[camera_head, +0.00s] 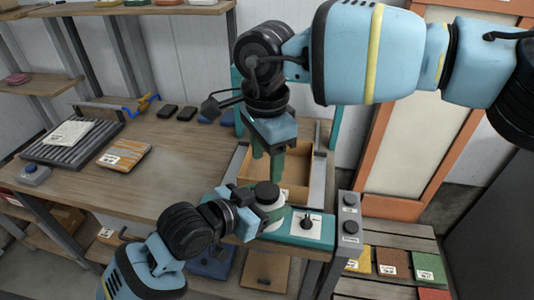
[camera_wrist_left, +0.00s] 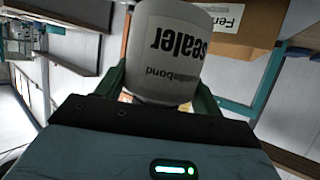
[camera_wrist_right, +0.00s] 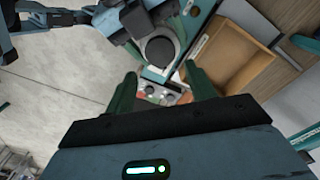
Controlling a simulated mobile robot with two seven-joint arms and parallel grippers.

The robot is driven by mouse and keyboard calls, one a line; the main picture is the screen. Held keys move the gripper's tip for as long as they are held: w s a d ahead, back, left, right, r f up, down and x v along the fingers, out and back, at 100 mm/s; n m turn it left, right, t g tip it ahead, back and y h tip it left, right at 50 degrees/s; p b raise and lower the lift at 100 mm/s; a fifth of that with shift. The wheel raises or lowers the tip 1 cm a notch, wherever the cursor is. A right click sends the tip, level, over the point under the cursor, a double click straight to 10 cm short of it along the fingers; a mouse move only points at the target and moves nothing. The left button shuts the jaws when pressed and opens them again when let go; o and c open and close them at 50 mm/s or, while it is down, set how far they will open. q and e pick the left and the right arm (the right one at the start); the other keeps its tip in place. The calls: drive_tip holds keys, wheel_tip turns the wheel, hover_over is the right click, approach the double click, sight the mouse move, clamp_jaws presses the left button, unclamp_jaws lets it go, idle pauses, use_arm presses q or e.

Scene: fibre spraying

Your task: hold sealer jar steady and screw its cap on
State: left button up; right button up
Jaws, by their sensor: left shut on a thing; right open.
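The sealer jar (camera_wrist_left: 168,55) is white with black lettering and sits between the green fingers of my left gripper (camera_wrist_left: 165,85), which is shut on it. In the head view the jar (camera_head: 270,212) is small and partly hidden by my left gripper (camera_head: 250,213). The dark round cap (camera_head: 266,191) is on top of the jar; how tightly it sits cannot be told. The cap also shows in the right wrist view (camera_wrist_right: 160,51). My right gripper (camera_head: 266,165) points down above the cap, with its green fingers apart and empty in the right wrist view (camera_wrist_right: 163,85).
An open wooden box (camera_head: 290,165) stands behind the jar. A teal panel with a black knob (camera_head: 307,222) is to the right of the jar, beside a grey button box (camera_head: 350,215). A ribbed grey tray (camera_head: 65,145) and a labelled pad (camera_head: 124,157) lie on the workbench (camera_head: 185,150) at left.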

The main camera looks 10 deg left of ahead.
sight(267, 190)
drive_tip(key=shift+r+n, duration=0.3)
drive_tip(key=shift+n, duration=0.3)
drive_tip(key=shift+f, duration=4.05)
drive_tip(key=c, duration=0.8)
drive_tip(key=m, duration=0.6)
drive_tip(key=shift+m, duration=0.3)
drive_tip(key=shift+w, duration=0.1)
drive_tip(key=o, duration=1.1)
